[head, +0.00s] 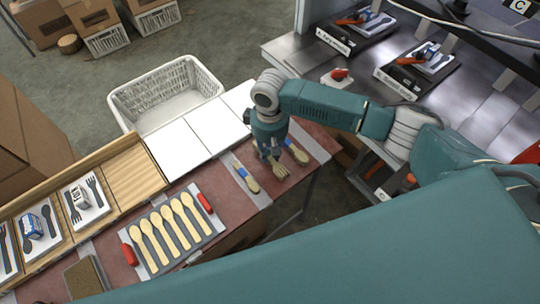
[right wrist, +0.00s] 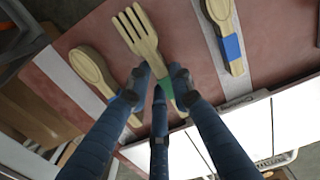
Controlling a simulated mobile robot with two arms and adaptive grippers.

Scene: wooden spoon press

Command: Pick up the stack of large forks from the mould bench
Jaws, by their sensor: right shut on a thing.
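My right gripper (head: 268,150) is over the right part of the reddish mould bench (head: 215,184). It is shut on the stack of large wooden forks (head: 281,170), whose tines point away from the fingers. In the right wrist view the fingers (right wrist: 157,86) close around the fork handles (right wrist: 160,72) by a green band, and the tines (right wrist: 132,24) are clear. The layers of the stack cannot be told apart. Whether the stack touches the bench or hangs just above it, I cannot tell. My left gripper is not in view.
Wooden spoons lie on grey strips either side: a blue-banded one (head: 246,178) and another (head: 297,152). A grey mould with several spoons (head: 170,230) lies left. White panels (head: 178,148) and a white basket (head: 165,95) are behind. A metal counter (head: 300,50) stands back right.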

